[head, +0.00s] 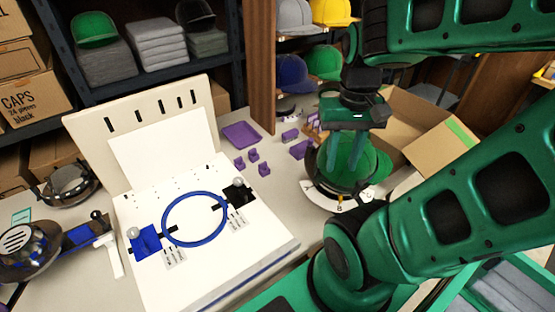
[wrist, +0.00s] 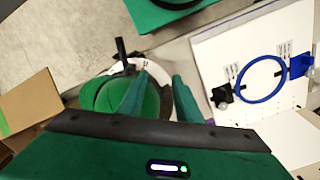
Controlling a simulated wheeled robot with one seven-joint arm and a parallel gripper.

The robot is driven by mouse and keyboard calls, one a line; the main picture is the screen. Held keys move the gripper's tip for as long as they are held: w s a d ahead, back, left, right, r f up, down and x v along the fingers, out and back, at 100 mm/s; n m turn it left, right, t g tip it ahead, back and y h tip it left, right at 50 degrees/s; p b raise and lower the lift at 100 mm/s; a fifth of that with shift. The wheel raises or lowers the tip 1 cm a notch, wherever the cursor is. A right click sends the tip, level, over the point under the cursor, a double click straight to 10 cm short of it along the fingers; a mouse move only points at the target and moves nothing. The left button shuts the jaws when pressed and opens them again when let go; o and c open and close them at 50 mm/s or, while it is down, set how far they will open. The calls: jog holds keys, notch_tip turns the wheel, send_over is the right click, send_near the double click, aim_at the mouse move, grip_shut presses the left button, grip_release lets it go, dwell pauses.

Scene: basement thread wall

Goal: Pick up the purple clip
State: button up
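Several small purple clips lie on the table in the head view. A group of three purple clips (head: 253,156) sits just right of the white board, in front of a purple tray (head: 241,135). More purple pieces (head: 300,149) lie farther right, close to my gripper; I cannot tell their exact shapes. My gripper (head: 345,160) points down above a green cap on a round stand, right of the clips. In the wrist view my gripper (wrist: 160,76) shows two green fingers apart with nothing held between them. No clip shows clearly in the wrist view.
The green cap (head: 343,160) on its stand is directly below my gripper. A white board with a blue hoop (head: 194,218) stands to the left. An open cardboard box (head: 400,122) is behind right. Shelves with caps are at the back.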

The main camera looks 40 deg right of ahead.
jog(key=shift+w+a, duration=0.3)
jog(key=shift+a, duration=0.05)
jog(key=o, duration=0.3)
jog(key=shift+s+r, duration=0.1)
jog(key=shift+s, duration=0.15)
jog(key=n, duration=2.4)
send_over(261, 170)
notch_tip(261, 170, down, 13)
jog(key=shift+w+f, duration=0.1)
jog(key=shift+f, duration=0.4)
notch_tip(261, 170, down, 10)
